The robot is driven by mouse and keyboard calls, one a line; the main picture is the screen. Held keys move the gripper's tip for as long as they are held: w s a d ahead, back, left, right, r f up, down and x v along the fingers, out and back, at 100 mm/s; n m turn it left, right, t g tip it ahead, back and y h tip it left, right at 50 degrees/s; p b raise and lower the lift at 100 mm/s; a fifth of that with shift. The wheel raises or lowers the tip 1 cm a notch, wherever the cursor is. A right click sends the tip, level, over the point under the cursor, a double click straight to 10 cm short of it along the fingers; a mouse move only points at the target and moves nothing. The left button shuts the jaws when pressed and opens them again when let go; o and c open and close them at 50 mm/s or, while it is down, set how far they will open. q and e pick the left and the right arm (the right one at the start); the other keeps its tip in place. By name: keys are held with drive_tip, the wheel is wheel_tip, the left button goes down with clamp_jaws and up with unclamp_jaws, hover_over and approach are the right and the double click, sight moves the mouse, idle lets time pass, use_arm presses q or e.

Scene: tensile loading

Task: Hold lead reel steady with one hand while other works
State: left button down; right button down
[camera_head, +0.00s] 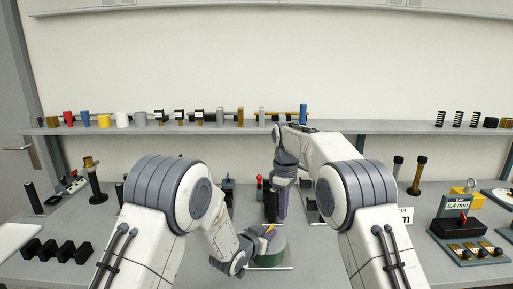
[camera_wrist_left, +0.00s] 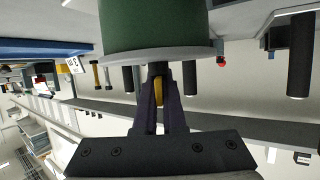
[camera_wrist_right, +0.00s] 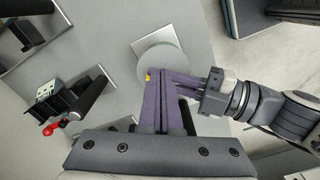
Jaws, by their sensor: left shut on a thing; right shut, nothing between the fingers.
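The lead reel (camera_head: 270,248) stands on the table, with a green drum and a grey flange on top. In the left wrist view its green drum (camera_wrist_left: 155,25) fills the top edge, with a dark post and a yellow piece at the flange. My left gripper (camera_head: 258,237) is shut at the reel's top, its fingers (camera_wrist_left: 160,90) around the post and yellow piece. My right gripper (camera_head: 272,218) is shut and empty, pointing down just behind the reel. In the right wrist view its fingers (camera_wrist_right: 160,85) overlap the flange (camera_wrist_right: 155,65) and hide the grasp partly; contact is unclear.
A long shelf (camera_head: 200,129) with cylinders and springs runs along the back. Black blocks (camera_head: 60,250) stand at left. A 0.4 mm labelled block (camera_head: 455,207) stands at right. A red-knobbed fixture (camera_wrist_right: 62,122) is close beside the right gripper.

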use_arm(q)
drive_tip(key=shift+s+f, duration=0.1)
drive_tip(key=shift+f, duration=0.15)
use_arm(e)
drive_tip(key=shift+s+a+f, duration=0.25)
drive_tip(key=shift+s+f, duration=0.25)
drive_tip(key=shift+f, duration=0.55)
drive_tip(key=shift+s+a+f, duration=0.2)
drive_tip(key=shift+s+f, duration=0.25)
drive_tip(key=shift+f, duration=0.55)
drive_tip(key=shift+s+a+f, duration=0.25)
drive_tip(key=shift+s+f, duration=0.25)
drive_tip(key=shift+f, duration=0.55)
drive_tip(key=shift+w+a, duration=0.35)
drive_tip(key=shift+w, duration=0.15)
drive_tip(key=shift+w+d, duration=0.2)
drive_tip(key=shift+d, duration=0.1)
drive_tip(key=shift+w+d, duration=0.2)
drive_tip(key=shift+w, duration=0.1)
drive_tip(key=shift+w+d, duration=0.25)
drive_tip(key=shift+w, duration=0.4)
drive_tip(key=shift+w, duration=0.15)
